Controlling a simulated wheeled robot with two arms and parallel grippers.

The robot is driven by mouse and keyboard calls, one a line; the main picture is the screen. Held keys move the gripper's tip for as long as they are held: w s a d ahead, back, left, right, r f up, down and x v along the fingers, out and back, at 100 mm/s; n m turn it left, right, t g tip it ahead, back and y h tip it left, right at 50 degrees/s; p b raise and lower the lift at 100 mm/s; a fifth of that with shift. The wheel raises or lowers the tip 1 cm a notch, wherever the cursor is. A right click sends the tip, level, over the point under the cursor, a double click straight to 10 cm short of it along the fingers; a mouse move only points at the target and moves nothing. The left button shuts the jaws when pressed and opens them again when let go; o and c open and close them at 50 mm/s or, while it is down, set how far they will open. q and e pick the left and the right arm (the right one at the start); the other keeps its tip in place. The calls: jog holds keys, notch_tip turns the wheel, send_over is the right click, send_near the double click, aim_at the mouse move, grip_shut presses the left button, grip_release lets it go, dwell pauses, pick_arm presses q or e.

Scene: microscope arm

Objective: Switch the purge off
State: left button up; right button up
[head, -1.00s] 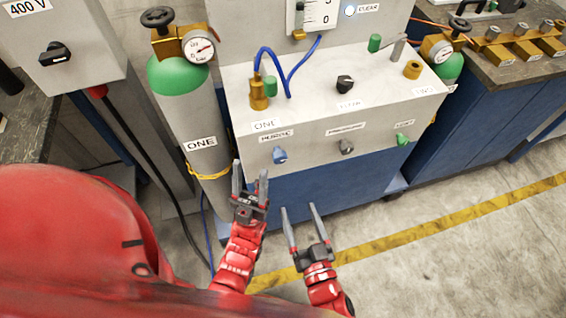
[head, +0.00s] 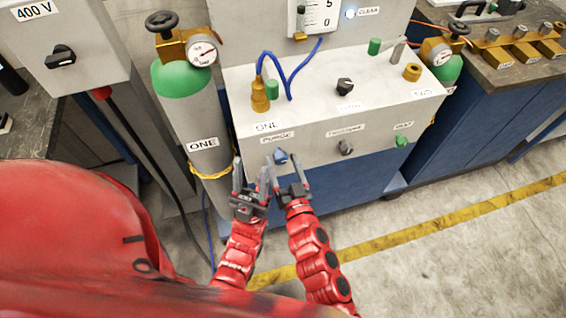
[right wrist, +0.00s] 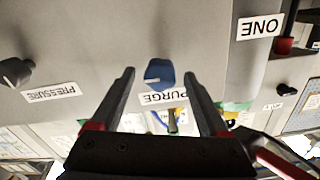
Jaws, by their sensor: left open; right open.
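The purge knob (head: 281,156) is a small blue knob on the front face of the grey panel box (head: 312,148), below the PURGE label (head: 277,138). In the right wrist view the blue knob (right wrist: 159,73) sits ahead, between and just beyond my right fingertips. My right gripper (head: 285,165) is open and empty, its fingers around the knob's area in the head view; contact cannot be told. My left gripper (head: 251,172) is open and empty, just left of the right one, in front of the panel's lower left edge.
A grey pressure knob (head: 346,148) and a green knob (head: 402,141) sit to the right on the same face. A gas cylinder (head: 190,115) labelled ONE stands at the left. A black knob (head: 345,86) and blue hose (head: 288,80) are on top. Floor at right is clear.

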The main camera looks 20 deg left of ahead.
grip_shut()
dwell(0.4)
jog(key=shift+n, duration=0.3)
jog(key=n+b, duration=0.2)
jog(key=n, duration=0.2)
jog(key=n+b, duration=0.2)
jog(key=n, duration=0.3)
jog(key=shift+s+f, duration=0.1)
jog(key=shift+f, duration=0.05)
jog(key=n+b, duration=0.1)
jog(key=n, duration=0.2)
jog(key=shift+a+n, duration=0.1)
jog(key=shift+n, duration=0.3)
jog(key=shift+n+b, duration=0.95)
jog(key=shift+n, duration=1.25)
